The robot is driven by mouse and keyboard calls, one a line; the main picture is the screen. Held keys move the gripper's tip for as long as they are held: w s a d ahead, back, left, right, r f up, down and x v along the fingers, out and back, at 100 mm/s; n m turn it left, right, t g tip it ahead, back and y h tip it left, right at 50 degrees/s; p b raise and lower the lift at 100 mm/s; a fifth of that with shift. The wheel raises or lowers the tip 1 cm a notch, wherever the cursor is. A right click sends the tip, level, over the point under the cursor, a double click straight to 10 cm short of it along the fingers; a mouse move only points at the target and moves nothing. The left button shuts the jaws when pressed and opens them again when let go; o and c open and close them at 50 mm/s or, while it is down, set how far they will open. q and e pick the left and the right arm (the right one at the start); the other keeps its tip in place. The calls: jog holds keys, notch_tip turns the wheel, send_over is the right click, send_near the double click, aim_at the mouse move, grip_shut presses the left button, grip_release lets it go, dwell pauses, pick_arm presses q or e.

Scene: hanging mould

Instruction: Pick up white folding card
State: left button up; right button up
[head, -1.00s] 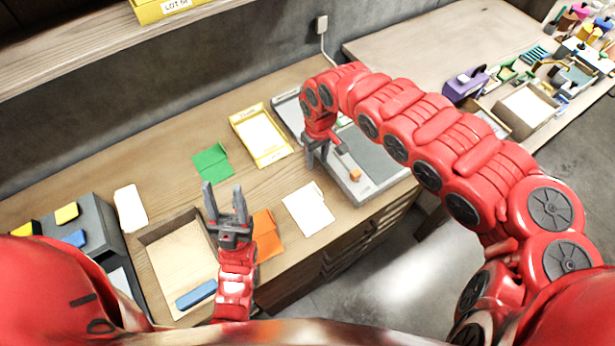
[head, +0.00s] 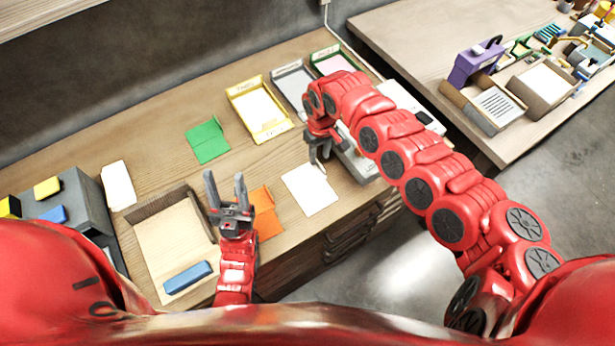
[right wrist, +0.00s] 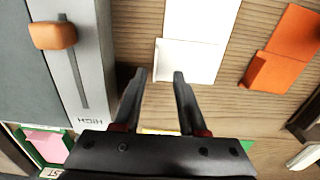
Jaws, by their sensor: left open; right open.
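The white folding card (head: 309,190) lies on the wooden table near its front edge, right of the orange card (head: 265,212). In the right wrist view the white card (right wrist: 200,25) lies just beyond my fingertips, with a folded flap at its near end. My right gripper (head: 318,160) is open and empty, close to the card's far right corner in the head view. In the right wrist view its two fingers (right wrist: 160,78) point toward the flap. My left gripper (head: 226,190) is open and empty, above the table left of the orange card.
A grey device with an orange slider knob (right wrist: 52,36) stands beside my right gripper. A green card (head: 207,140) and a yellow tray (head: 260,110) lie behind. A wooden tray (head: 150,215) holds a blue block (head: 188,277). The orange card also shows in the right wrist view (right wrist: 285,50).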

aim_at(319, 164)
jog(key=shift+f+p, duration=0.25)
jog(key=shift+p, duration=0.05)
jog(key=f, duration=0.2)
jog(key=f+p, duration=0.1)
jog(key=shift+w+f, duration=0.15)
jog(key=shift+w, duration=0.15)
jog(key=shift+d+f, duration=0.15)
jog(key=shift+f, duration=0.45)
grip_shut()
